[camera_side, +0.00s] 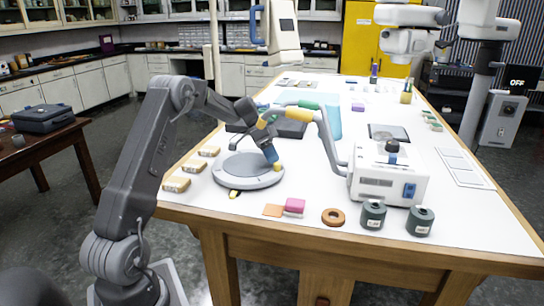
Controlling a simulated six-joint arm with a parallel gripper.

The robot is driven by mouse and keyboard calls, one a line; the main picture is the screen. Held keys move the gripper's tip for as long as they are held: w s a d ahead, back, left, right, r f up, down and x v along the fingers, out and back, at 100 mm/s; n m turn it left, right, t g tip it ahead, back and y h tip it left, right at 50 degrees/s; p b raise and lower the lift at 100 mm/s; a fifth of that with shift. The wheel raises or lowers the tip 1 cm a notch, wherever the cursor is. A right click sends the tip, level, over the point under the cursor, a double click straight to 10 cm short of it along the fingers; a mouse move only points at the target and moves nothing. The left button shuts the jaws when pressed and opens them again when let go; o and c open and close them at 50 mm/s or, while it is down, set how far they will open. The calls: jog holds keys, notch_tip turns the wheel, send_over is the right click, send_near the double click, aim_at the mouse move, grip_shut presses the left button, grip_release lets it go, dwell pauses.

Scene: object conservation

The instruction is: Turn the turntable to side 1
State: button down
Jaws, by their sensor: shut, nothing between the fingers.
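The turntable (236,172) is a round light-grey disc on a thicker base, near the front left of the white table. A small yellow piece (277,166) shows at the right part of its rim. A yellow and black mark (233,194) lies at its front edge. My gripper (270,155) points down over the disc's right side, with a blue part low down beside the yellow piece. It is shut with nothing held. I cannot tell whether it touches the yellow piece. Any side numbers are too small to read.
A white instrument box (387,184) stands right of the turntable; a bent grey tube (328,138) rises beside it. Several beige blocks (192,167) lie left.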

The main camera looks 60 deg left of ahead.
aim_at(269, 177)
jog(key=shift+s+d+m, duration=0.1)
jog(key=shift+d+m, duration=0.05)
jog(key=shift+m, duration=0.15)
jog(key=shift+s+d+m+g, duration=0.35)
jog(key=shift+m+g, duration=0.2)
jog(key=shift+m, duration=0.15)
jog(key=shift+s+d+m+g, duration=0.35)
jog(key=shift+m+g, duration=0.2)
jog(key=shift+m, duration=0.15)
jog(key=shift+s+d+m+g, duration=0.25)
jog(key=shift+s+m+g, duration=0.4)
jog(key=shift+m, duration=0.35)
jog(key=shift+s+d, duration=0.2)
jog(key=shift+s, duration=0.3)
